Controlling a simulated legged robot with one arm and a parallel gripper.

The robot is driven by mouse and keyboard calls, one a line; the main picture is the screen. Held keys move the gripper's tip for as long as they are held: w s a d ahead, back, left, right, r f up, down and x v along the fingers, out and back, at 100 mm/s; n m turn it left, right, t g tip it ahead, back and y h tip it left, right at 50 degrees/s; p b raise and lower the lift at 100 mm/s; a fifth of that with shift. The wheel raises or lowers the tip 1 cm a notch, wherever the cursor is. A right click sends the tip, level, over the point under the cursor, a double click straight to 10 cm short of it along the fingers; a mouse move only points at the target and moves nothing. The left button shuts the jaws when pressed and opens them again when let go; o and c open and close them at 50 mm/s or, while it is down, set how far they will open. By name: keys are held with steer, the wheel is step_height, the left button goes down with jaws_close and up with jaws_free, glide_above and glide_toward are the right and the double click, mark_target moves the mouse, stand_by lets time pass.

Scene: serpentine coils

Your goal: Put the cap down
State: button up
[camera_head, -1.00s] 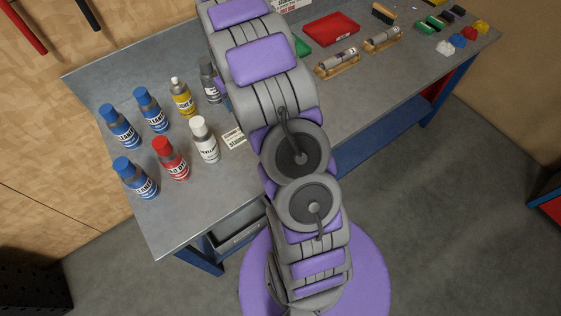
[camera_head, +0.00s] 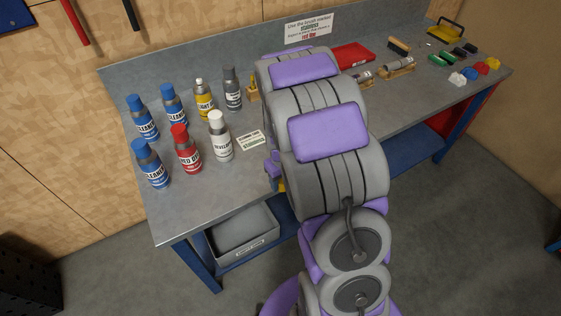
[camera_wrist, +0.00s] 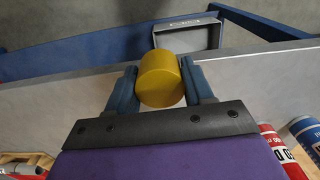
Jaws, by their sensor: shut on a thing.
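A yellow cap (camera_wrist: 160,80) is between the two blue fingers of my gripper (camera_wrist: 160,86) in the wrist view. The fingers touch it on both sides, and it is held near the table's front edge. In the head view my arm hides most of the gripper; a small bit of yellow shows beside the arm near the table edge. The grey table (camera_head: 185,215) carries spray cans, among them a yellow one (camera_head: 204,100) with a white top, a red one (camera_head: 187,150) and a white one (camera_head: 220,136).
Blue cans (camera_head: 151,163) stand at the table's left. A small label card (camera_head: 252,140) lies right of the white can. A grey bin (camera_head: 243,230) sits below the table edge. The front left of the table is clear. Wooden holders and colored caps are at the far right.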

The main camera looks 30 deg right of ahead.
steer(key=w+d, duration=0.1)
steer(key=w, duration=0.1)
steer(key=w+d, duration=0.2)
steer(key=w, duration=0.1)
steer(key=w+d+f, duration=0.1)
steer(key=w, duration=0.1)
steer(key=shift+w+d+f+b, duration=0.1)
steer(key=shift+w+d+b, duration=0.15)
steer(key=shift+b, duration=0.15)
steer(key=w, duration=0.5)
steer(key=shift+w+d+f+b, duration=0.1)
steer(key=shift+w+d+b, duration=0.1)
steer(key=shift+d+b, duration=0.15)
steer(key=shift+d+f, duration=0.1)
steer(key=shift+f, duration=0.1)
steer(key=f+b, duration=0.1)
steer(key=f, duration=0.2)
steer(key=shift+d+f, duration=0.15)
steer(key=shift+d, duration=0.05)
steer(key=shift+a, duration=0.3)
steer(key=o, duration=1)
steer(key=shift+d, duration=0.15)
steer(key=shift+d, duration=0.1)
